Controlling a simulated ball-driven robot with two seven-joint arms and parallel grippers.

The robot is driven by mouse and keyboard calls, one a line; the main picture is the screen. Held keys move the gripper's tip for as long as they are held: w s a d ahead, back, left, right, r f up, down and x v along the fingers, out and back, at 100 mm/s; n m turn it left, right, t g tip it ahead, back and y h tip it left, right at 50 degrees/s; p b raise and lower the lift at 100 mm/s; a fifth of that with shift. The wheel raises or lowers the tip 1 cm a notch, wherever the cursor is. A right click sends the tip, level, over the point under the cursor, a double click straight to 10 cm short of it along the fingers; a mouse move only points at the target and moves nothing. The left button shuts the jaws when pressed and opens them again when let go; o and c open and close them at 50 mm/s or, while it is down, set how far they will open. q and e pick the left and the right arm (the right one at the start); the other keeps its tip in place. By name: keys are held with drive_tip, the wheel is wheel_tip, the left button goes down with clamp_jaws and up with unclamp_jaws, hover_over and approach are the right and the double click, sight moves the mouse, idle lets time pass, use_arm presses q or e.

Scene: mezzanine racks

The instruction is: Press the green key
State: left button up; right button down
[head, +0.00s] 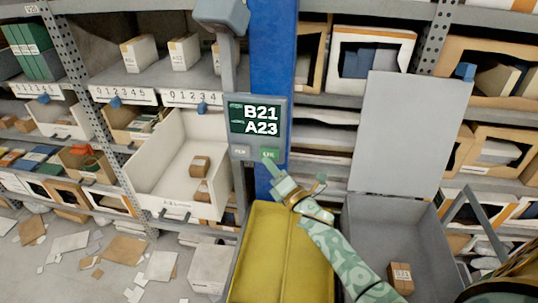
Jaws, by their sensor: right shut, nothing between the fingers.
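A small grey display unit (257,119) is mounted in front of a blue post and shows "B21" and "A23" on its dark screen. Below the screen are two keys: a grey key (241,152) on the left and the green key (269,154) on the right. My right gripper (270,164) comes up from the lower right. Its shut, empty fingertips are at the lower edge of the green key. I cannot tell whether they touch it. My left gripper is not in view.
A yellow bin (252,245) stands below the display. To its right is an open grey box (363,215) with a raised lid and a small carton (400,277) inside. A pulled-out white drawer (165,160) holds small brown boxes. Papers litter the floor at left.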

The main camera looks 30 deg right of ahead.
drive_tip(key=shift+w, duration=0.1)
idle(0.4)
drive_tip(key=shift+w+d, duration=0.25)
drive_tip(key=shift+w+d+b, duration=0.3)
drive_tip(key=shift+w+b, duration=0.1)
drive_tip(key=shift+b, duration=0.1)
idle(0.7)
drive_tip(key=shift+s, duration=0.1)
drive_tip(key=shift+s+a, duration=0.55)
drive_tip(key=shift+s, duration=0.1)
drive_tip(key=shift+s+a+p, duration=0.45)
drive_tip(key=shift+s+a, duration=0.35)
drive_tip(key=shift+s, duration=0.2)
drive_tip(key=shift+s+a+p, duration=0.4)
drive_tip(key=shift+s+a, duration=0.35)
drive_tip(key=shift+s, duration=0.25)
